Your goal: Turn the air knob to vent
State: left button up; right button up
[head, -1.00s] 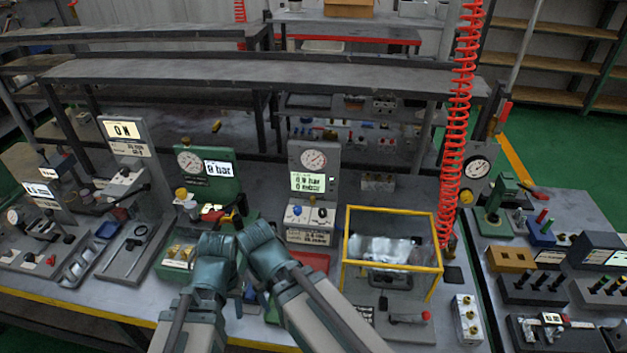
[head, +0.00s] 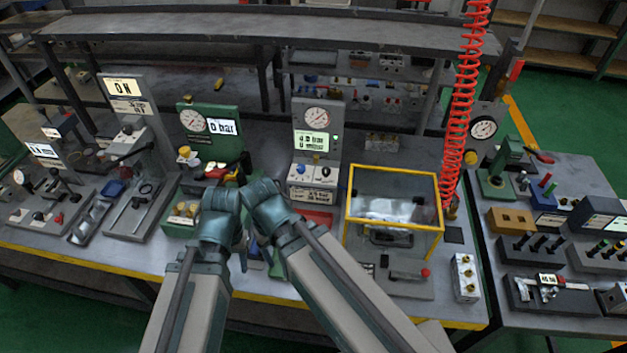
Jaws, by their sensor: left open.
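A grey gauge block (head: 318,140) stands behind the middle of the bench. It has a round dial and a lit display whose small text I cannot read for sure. A blue knob (head: 300,169) and a black knob (head: 326,171) sit on its lower front box. I cannot read which is marked air, or their settings. My left gripper (head: 241,258) shows only in part between my two forearms, below and left of this block and apart from the knobs. It is open. My right gripper is hidden behind my right arm.
A green gauge block (head: 211,125) stands left of the grey one. A yellow-framed clear box (head: 394,205) stands to the right, with a red coiled hose (head: 463,130) hanging beside it. A red tray (head: 317,219) lies before the grey block, partly behind my right arm.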

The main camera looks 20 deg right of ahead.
aim_at(327, 171)
jog(key=z, duration=1.1)
jog(key=j+z, duration=0.1)
jog(key=z, duration=0.3)
jog(key=k+j+z, duration=0.1)
jog(key=z, duration=0.3)
jog(key=j, duration=0.35)
jog(key=i, duration=0.25)
